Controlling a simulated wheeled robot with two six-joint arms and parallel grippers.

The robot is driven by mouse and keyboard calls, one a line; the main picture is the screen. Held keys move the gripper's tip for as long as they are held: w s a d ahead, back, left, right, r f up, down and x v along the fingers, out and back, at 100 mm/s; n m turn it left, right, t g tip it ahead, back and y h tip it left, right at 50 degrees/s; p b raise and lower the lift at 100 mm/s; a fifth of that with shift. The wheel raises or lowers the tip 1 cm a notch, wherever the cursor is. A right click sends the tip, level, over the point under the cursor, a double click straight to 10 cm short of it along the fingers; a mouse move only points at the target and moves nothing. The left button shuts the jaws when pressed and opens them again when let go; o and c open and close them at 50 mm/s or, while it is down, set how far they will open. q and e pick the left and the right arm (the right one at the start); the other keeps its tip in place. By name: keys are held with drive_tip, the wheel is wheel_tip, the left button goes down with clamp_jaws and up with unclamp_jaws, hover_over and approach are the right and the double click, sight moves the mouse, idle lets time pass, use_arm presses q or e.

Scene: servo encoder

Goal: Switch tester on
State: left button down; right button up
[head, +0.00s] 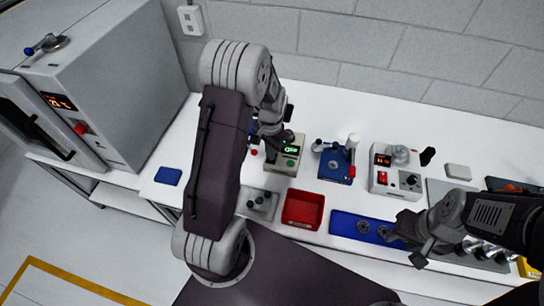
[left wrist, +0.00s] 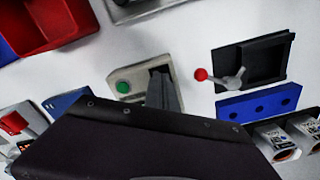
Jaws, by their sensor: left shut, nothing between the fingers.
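The tester (head: 284,158) is a beige box with a lit green display, standing on the white bench. My left gripper (head: 273,148) is shut and empty, low at the tester's left side in the head view. Its dark fingers (left wrist: 163,92) overlap the tester in the left wrist view, hiding part of it; contact cannot be told. My right gripper (head: 411,246) hangs over the front right of the bench, away from the tester; its finger gap is unclear.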

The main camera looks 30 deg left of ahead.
use_arm(q)
drive_tip(key=shift+f+b, duration=0.3)
drive_tip(key=shift+f, duration=0.25)
wheel_tip(320, 180, up, 7)
drive_tip(key=p, duration=0.6)
drive_tip(key=shift+r+p, duration=0.1)
drive_tip(key=shift+p, duration=0.25)
drive_tip(key=shift+f, duration=0.2)
